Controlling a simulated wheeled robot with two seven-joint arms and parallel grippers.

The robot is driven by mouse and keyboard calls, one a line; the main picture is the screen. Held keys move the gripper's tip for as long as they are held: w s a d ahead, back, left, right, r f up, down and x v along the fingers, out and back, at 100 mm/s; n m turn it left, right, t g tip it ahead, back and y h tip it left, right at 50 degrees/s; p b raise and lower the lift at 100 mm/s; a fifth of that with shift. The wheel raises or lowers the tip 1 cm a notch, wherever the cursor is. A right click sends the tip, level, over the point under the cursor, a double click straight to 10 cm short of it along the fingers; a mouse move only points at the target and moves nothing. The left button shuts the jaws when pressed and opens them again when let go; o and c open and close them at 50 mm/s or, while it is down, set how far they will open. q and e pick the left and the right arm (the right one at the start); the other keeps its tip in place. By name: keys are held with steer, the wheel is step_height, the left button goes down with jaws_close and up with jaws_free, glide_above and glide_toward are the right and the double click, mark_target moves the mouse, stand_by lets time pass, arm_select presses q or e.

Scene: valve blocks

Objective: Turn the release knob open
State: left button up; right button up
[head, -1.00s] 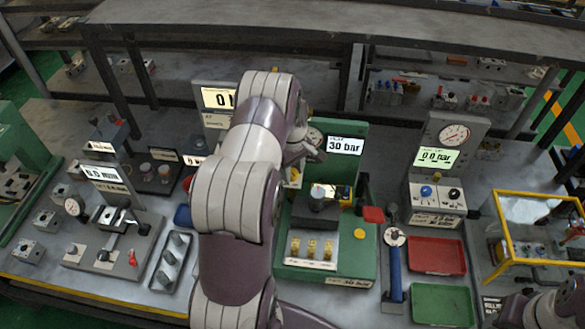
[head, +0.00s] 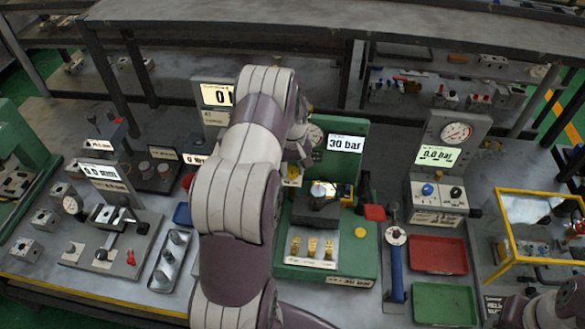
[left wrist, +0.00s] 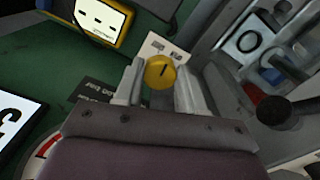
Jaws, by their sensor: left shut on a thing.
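The release knob is a round yellow knob with a dark line across its face. It shows in the left wrist view (left wrist: 160,72) between the fingertips, beside a small white label plate. In the head view it is a small yellow spot (head: 293,173) on the green test stand (head: 365,262), left of the 30 bar display (head: 346,144). My left gripper (left wrist: 160,82) is shut on the knob, one finger on each side. In the head view my own arm and wrist partly hide the gripper and the left side of the stand. My right gripper is out of view.
A grey block stands in the middle of the green stand, with a yellow device (head: 347,191) behind it. A red tray (head: 438,256), a green tray (head: 443,303) and a blue-handled tool (head: 396,270) lie to the right. A yellow-framed box (head: 507,235) stands at far right.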

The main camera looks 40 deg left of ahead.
arm_select(q)
steer(key=m, duration=0.4)
steer(key=shift+m+b, duration=0.3)
steer(key=shift+a+r+m, duration=0.1)
steer(key=shift+m, duration=1.7)
steer(key=o, duration=1.1)
steer(key=shift+c, duration=0.2)
step_height(320, 180, up, 8)
steer(key=b, duration=0.2)
steer(key=shift+b, duration=0.3)
step_height(320, 180, up, 4)
steer(key=p, duration=0.2)
glide_above(292, 170)
steer(key=shift+s+r+p, duration=0.15)
steer(key=shift+r+p, duration=0.2)
